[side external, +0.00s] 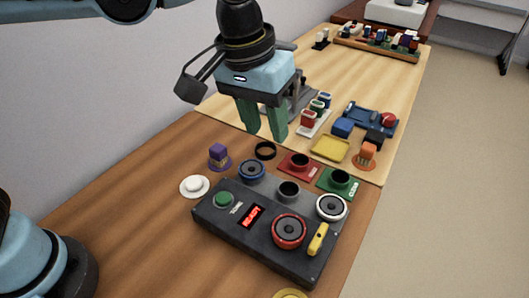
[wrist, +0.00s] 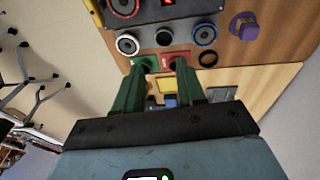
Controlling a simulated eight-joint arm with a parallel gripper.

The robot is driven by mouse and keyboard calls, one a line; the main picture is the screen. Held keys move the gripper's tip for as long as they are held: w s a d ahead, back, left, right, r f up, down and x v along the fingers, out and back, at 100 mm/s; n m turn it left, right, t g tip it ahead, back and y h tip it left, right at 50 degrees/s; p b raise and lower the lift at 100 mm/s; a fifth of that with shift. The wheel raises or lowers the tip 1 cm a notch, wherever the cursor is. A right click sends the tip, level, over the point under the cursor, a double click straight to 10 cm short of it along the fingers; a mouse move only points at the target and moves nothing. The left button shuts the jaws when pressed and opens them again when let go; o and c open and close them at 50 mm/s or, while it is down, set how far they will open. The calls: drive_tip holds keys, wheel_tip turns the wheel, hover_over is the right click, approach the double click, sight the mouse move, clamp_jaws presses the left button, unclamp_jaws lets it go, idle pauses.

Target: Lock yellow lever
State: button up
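The yellow lever (side external: 317,240) is on the right end of the dark control box (side external: 225,222), beside a red-ringed speaker (side external: 289,230). It lies along the box's top face; I cannot tell whether it is locked. My gripper (side external: 265,137) hangs above the table behind the box, fingers down, apart from the lever. Its two green fingers are apart with nothing between them; the gap also shows in the wrist view (wrist: 163,68).
The box has a green button (side external: 224,199) and a lit red display (side external: 252,216). Behind it stand a blue-ringed speaker (side external: 251,170), a white-ringed speaker (side external: 331,207), a red holder (side external: 300,163) and a green holder (side external: 340,181). A yellow tray (side external: 330,148) is farther back.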

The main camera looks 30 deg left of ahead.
drive_tip(key=g+y, duration=0.1)
drive_tip(key=g, duration=0.1)
approach(319, 235)
wheel_tip(319, 235, down, 9)
drive_tip(key=shift+s+d+r, duration=0.1)
drive_tip(key=shift+r, duration=0.1)
idle(0.3)
clamp_jaws()
